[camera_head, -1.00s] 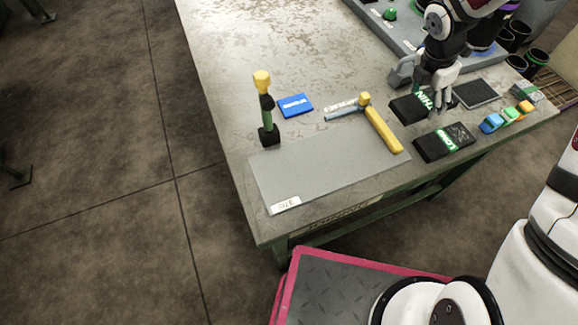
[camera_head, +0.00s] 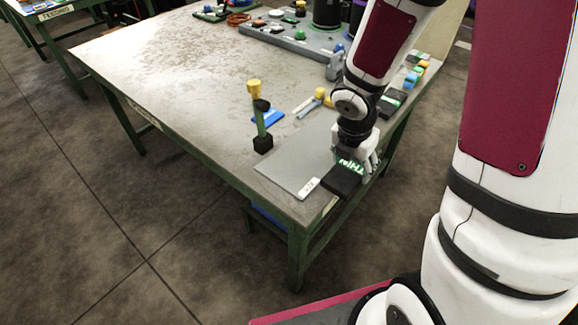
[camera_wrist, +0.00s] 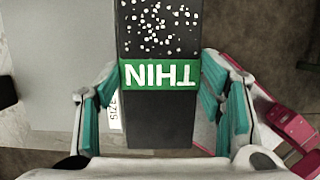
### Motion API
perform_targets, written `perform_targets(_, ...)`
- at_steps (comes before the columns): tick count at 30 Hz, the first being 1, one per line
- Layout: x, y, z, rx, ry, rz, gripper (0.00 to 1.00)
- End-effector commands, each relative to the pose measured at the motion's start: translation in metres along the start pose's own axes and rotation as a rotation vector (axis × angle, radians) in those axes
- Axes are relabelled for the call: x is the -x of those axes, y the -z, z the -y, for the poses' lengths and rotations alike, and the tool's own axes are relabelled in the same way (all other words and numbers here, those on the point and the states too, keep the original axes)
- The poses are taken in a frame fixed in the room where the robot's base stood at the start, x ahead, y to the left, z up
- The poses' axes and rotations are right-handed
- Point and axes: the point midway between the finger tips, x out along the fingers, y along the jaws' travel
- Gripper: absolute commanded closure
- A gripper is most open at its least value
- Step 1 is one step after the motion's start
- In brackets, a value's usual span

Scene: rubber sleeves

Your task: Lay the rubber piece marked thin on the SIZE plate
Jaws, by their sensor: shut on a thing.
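The black rubber piece with a green THIN band (camera_head: 342,179) is held in my gripper (camera_head: 364,158) near the front right edge of the plate. In the wrist view the piece (camera_wrist: 158,100) lies between the teal finger pads, its speckled part pointing away and its lettering upside down. The grey SIZE plate (camera_head: 290,166) lies flat at the table's front corner, with its white label (camera_head: 308,187) left of the piece. In the wrist view the plate (camera_wrist: 65,50) is on the left, partly hidden under the piece. The piece seems raised; its height is unclear.
A yellow-topped green and black tool (camera_head: 259,115) stands behind the plate. Another black piece (camera_head: 390,104) and coloured blocks (camera_head: 413,77) lie at the right edge. The table's left half is clear.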

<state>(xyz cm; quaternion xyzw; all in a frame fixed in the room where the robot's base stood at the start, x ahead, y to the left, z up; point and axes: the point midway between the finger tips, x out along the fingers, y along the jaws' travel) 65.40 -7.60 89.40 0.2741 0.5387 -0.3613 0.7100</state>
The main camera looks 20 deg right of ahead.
Motion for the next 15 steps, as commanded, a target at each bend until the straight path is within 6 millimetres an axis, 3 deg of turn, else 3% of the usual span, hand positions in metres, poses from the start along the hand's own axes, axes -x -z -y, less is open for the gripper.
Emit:
perform_targets(5,-0.003,-0.001,-0.017,0.001,-0.001,-0.001,0.75)
perform_targets(15,-0.013,-0.009,-0.099,0.002,-0.002,-0.001,0.75)
